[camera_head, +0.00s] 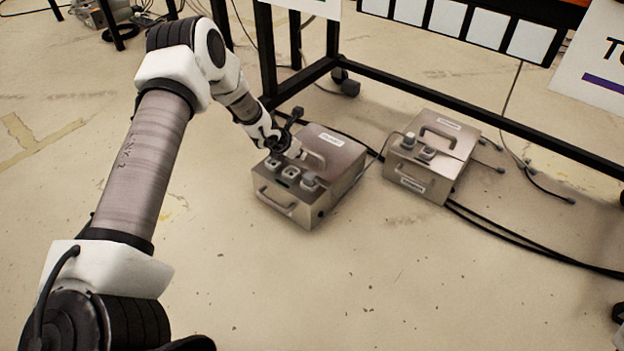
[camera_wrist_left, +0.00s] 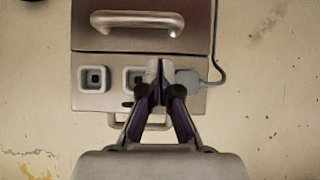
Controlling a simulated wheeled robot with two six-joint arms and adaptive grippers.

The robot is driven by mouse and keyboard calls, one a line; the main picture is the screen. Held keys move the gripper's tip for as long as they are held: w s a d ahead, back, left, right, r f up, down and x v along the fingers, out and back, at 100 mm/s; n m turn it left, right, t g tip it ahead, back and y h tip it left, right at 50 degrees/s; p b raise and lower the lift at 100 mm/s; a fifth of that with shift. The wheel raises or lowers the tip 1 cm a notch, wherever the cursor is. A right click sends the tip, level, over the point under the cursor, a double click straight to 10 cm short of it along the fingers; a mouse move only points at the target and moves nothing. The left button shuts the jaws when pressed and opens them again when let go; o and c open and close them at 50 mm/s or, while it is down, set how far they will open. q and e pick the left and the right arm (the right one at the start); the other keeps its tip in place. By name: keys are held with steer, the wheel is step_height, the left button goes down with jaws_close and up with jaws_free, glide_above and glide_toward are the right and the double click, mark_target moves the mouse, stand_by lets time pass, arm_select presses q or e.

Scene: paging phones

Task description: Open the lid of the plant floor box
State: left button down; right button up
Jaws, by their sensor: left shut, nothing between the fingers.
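A grey metal floor box (camera_head: 340,165) stands on the floor under my left gripper (camera_head: 290,150). Its lid looks shut, with a bar handle and a white label too small to read. In the left wrist view the lid's handle (camera_wrist_left: 137,22) lies across the top, ahead of the fingers. Below the lid is a strip with sockets (camera_wrist_left: 93,79) and a plug. My left gripper (camera_wrist_left: 160,78) is shut and empty over this strip, partly covering the middle socket. Whether it touches the box I cannot tell. My right gripper is not in view.
A second grey box (camera_head: 432,155) with a handle and plugs stands to the right. Black cables (camera_head: 530,245) lie on the floor around it. A black frame bar (camera_head: 470,100) runs behind both boxes. The floor in front is clear.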

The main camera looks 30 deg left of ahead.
arm_select(q)
steer(key=b, duration=0.3)
glide_toward(317, 164)
steer(key=x, duration=0.4)
steer(key=shift+d+f, duration=0.1)
steer(key=shift+f, duration=0.25)
steer(key=shift+w+f, duration=0.2)
steer(key=shift+w, duration=0.05)
steer(key=shift+r, duration=0.1)
